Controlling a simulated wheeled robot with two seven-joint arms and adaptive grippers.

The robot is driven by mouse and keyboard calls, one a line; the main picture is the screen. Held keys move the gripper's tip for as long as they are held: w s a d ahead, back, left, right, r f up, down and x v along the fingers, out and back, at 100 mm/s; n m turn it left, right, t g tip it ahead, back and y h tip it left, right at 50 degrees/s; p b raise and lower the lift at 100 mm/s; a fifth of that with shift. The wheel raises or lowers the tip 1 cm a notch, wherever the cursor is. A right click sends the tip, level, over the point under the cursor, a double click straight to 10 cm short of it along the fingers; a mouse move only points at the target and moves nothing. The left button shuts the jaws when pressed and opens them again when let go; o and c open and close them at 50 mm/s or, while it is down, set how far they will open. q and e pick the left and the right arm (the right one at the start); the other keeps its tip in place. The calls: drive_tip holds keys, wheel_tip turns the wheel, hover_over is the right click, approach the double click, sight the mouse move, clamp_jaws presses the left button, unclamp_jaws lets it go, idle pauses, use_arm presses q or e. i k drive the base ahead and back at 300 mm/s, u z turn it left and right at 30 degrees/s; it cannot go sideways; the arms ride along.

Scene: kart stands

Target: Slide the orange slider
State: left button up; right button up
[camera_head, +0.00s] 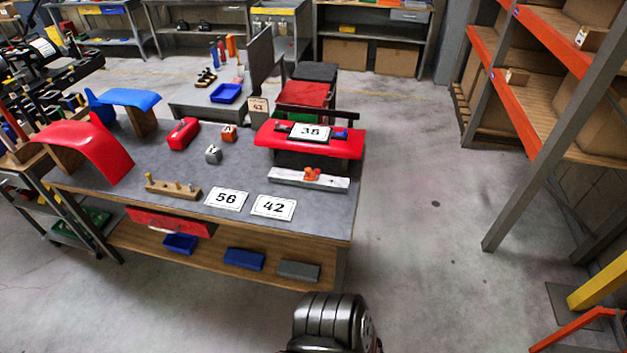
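The orange slider (312,173) is a small orange block on a pale, light-grey rail (285,178). The rail lies near the right front part of the workbench top (225,177), just in front of the red curved piece (340,148). The slider sits a little right of the rail's middle. Neither of my grippers shows in the head view. A dark metallic ribbed part of mine is at the bottom edge, in front of the bench and well away from the slider.
Number cards 56 (227,198) and 42 (273,207) lie in front of the rail. A wooden peg block (173,189) is to the left. Red and blue curved panels stand at the back left. Open floor (430,230) lies right of the bench, before orange shelving (563,50).

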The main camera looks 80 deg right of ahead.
sight(308, 175)
drive_tip(key=z, duration=2.65)
